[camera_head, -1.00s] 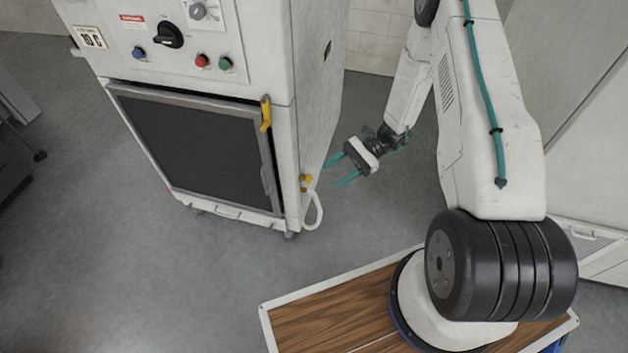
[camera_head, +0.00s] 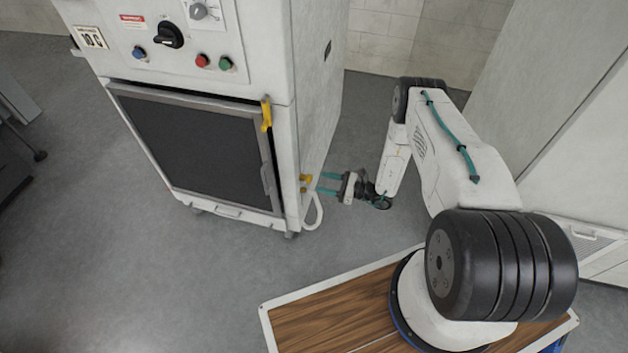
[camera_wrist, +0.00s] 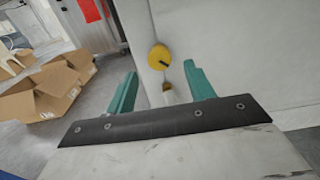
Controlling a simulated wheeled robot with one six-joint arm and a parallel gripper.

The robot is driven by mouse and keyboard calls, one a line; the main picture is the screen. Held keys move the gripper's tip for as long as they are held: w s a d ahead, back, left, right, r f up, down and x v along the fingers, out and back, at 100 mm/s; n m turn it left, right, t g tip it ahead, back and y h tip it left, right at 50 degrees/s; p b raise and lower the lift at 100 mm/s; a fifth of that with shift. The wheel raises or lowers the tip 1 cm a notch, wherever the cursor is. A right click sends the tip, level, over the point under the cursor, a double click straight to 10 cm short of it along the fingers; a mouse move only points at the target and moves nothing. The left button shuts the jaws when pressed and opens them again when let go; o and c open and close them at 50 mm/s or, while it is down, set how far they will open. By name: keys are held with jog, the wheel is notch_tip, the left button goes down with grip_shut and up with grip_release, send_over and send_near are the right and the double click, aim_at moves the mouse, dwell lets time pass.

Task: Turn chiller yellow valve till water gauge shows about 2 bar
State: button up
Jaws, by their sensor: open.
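The white chiller (camera_head: 315,120) stands left of my arm, with a dark front panel. A small yellow valve (camera_head: 306,178) sits low at its front right corner, above a white hose (camera_head: 318,212). In the wrist view the round yellow valve (camera_wrist: 159,56) is ahead of my gripper (camera_wrist: 160,85), roughly between the teal fingers but beyond their tips. My gripper (camera_head: 325,183) is open and empty, its fingers pointing left at the valve, close to it. A yellow handle (camera_head: 266,113) is on the chiller's front edge. I cannot make out the water gauge.
Knobs and coloured buttons (camera_head: 202,61) are on the chiller's upper front. Cardboard boxes (camera_wrist: 40,95) lie on the floor at left in the wrist view. A white cabinet (camera_head: 560,130) stands at right. Grey floor between chiller and my base is clear.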

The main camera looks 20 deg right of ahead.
aim_at(309, 179)
jog(key=x, duration=0.5)
jog(key=shift+c, duration=0.2)
jog(key=c, duration=0.9)
jog(key=shift+m, duration=2.3)
jog(key=o, duration=0.9)
jog(key=shift+d, duration=0.1)
jog(key=shift+o, duration=0.2)
jog(key=shift+s, duration=0.1)
